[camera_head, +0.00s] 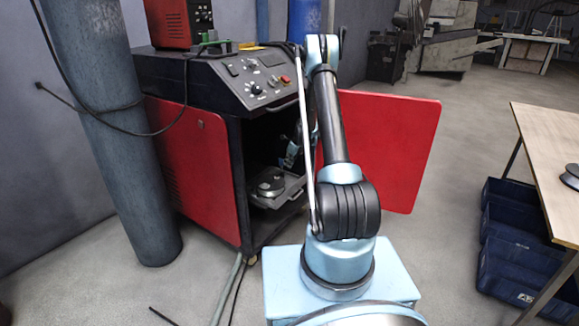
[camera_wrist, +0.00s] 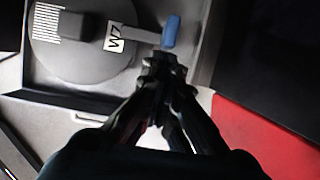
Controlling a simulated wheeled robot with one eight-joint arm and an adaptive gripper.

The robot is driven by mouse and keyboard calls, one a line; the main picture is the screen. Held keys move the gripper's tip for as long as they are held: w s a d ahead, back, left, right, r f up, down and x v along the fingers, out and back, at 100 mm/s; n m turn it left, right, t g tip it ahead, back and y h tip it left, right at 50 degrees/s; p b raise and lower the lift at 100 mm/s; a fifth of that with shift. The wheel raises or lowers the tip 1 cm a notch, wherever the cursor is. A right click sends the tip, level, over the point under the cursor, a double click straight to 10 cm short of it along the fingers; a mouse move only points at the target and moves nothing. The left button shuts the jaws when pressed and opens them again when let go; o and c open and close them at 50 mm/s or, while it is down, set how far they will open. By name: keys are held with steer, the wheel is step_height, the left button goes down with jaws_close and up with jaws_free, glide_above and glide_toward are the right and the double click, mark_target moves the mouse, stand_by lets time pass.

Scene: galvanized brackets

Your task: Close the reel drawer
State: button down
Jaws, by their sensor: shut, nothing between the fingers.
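The reel drawer (camera_head: 290,194) is a grey tray in the open lower bay of the black and red machine. It sticks out part way towards the bay's opening. A round grey reel (camera_head: 270,186) lies in it. In the wrist view the reel (camera_wrist: 85,60) carries a white label, and an arm with a blue end (camera_wrist: 171,32) reaches across beside it. The drawer's grey front part (camera_wrist: 60,104) shows below the reel. My gripper (camera_wrist: 162,62) is shut and empty, its tips close to the blue end; I cannot tell whether they touch.
The machine's red door (camera_head: 385,150) stands open at the right of the bay; its red face (camera_wrist: 265,140) also shows in the wrist view. A blue gas cylinder (camera_head: 110,140) stands at the left. A wooden table (camera_head: 550,150) and blue crates (camera_head: 515,250) are at the right.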

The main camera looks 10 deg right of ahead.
steer(key=s+d+r+t+y, duration=0.3)
steer(key=s+d+r+y, duration=0.1)
steer(key=s+d+r, duration=0.45)
steer(key=shift+w+a+r+x, duration=0.1)
steer(key=shift+w+r+x, duration=0.25)
steer(key=shift+x, duration=1.9)
steer(key=shift+w+a+r+x, duration=0.1)
steer(key=shift+w+r+x, duration=0.15)
steer(key=shift+x, duration=1.95)
steer(key=shift+w+a+r+x, duration=0.1)
steer(key=shift+w+r+x, duration=0.25)
steer(key=shift+x, duration=1.9)
steer(key=shift+w+f, duration=0.1)
